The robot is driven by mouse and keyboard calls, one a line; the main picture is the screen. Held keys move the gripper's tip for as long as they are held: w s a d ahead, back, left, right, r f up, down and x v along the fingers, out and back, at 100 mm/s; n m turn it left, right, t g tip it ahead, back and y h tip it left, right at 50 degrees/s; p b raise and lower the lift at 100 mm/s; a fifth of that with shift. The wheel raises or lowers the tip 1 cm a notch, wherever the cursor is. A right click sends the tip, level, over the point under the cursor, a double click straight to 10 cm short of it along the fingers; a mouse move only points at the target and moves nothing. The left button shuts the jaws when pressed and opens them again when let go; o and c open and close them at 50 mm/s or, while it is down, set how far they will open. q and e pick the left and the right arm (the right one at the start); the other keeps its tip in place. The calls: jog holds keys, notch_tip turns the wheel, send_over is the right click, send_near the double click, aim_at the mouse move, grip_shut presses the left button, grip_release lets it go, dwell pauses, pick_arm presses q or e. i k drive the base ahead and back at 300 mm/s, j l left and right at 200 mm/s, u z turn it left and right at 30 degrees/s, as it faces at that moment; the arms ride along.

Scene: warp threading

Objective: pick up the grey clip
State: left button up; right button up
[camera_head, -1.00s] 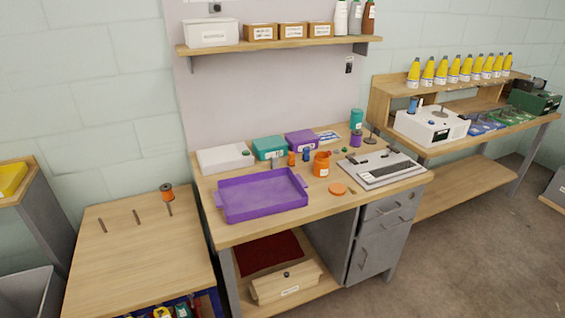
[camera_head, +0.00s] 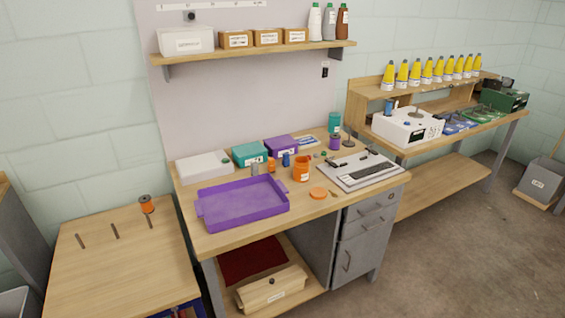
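I cannot make out the grey clip with certainty. A small grey item (camera_head: 255,169) stands on the workbench (camera_head: 226,239) behind the purple tray (camera_head: 243,203), but it is too small to tell what it is. Small dark pieces (camera_head: 371,150) sit along the back of the grey board (camera_head: 355,171) at the bench's right side. Neither of my grippers is in view.
An orange jar (camera_head: 301,169), its orange lid (camera_head: 318,193) and several small spools stand mid-bench. A lower table (camera_head: 120,260) at the left holds several dark rods and an orange spool (camera_head: 146,204). Open floor (camera_head: 460,235) lies at the right.

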aim_at(254, 166)
jog(key=i+j+z, duration=0.1)
jog(key=j+z, duration=0.2)
jog(key=z, duration=0.15)
jog(key=j+z, duration=0.7)
jog(key=z, duration=0.2)
jog(key=i, duration=0.05)
